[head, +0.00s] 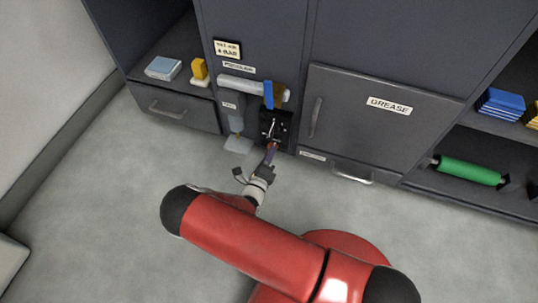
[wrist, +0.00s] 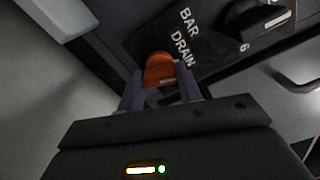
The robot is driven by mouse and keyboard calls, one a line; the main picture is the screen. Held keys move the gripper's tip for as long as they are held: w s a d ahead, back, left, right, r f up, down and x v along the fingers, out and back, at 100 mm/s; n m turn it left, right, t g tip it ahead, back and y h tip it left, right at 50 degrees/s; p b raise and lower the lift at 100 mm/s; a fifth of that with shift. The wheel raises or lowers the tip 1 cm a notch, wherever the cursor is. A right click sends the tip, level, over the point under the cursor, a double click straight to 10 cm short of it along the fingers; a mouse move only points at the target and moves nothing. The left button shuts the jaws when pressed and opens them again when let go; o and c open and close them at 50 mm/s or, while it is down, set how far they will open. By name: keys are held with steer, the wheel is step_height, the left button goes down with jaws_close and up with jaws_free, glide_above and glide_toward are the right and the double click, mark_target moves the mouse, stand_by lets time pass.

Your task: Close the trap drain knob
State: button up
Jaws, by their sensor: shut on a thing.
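The trap drain knob is taken to be the orange knob (wrist: 160,67) beside the lettering "DRAIN" in the wrist view. My gripper (wrist: 160,86) has its two purple-grey fingers on either side of it and is shut on it. The knob's rounded top shows past the fingertips; its base is hidden. In the head view my gripper (head: 270,154) reaches the lower part of the black panel (head: 269,121), where the knob is small and mostly covered.
A black knob (wrist: 256,18) sits on the same panel to the right, near a "6". Above the panel a grey horizontal cylinder (head: 240,85) carries a blue band (head: 268,94). A grey "GREASE" door (head: 375,125) is to the right. The floor (head: 110,215) at left is clear.

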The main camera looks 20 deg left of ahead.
steer(key=shift+n, duration=1.9)
steer(key=o, duration=1)
steer(key=s, duration=0.8)
steer(key=shift+a+p, duration=0.35)
steer(key=shift+p, duration=0.05)
